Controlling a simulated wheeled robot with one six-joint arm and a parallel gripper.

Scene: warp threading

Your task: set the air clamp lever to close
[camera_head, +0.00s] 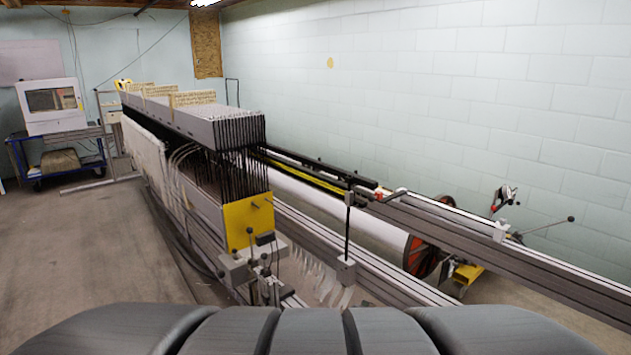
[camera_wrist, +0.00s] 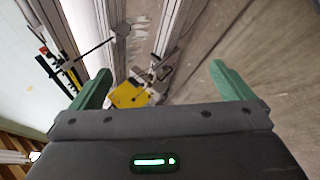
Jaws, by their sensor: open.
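I cannot tell for sure which part is the air clamp lever. At the near end of the loom, several small dark levers with ball tips (camera_head: 268,287) stand below a yellow plate (camera_head: 243,222). A taller thin black rod (camera_head: 347,232) rises from a grey block to their right. In the wrist view the yellow plate (camera_wrist: 127,96) and small fittings around it show beyond the gap between my fingers. My gripper (camera_wrist: 160,70) has its two green fingers wide apart, with nothing between them. It does not show in the head view, and it touches no lever that I can see.
The long loom frame with its black heddle rack (camera_head: 215,125) runs back on the left. Metal rails (camera_head: 480,245) run along the right, with a red-rimmed wheel (camera_head: 420,257) under them. A blue cart (camera_head: 62,160) stands far left. The left floor is clear.

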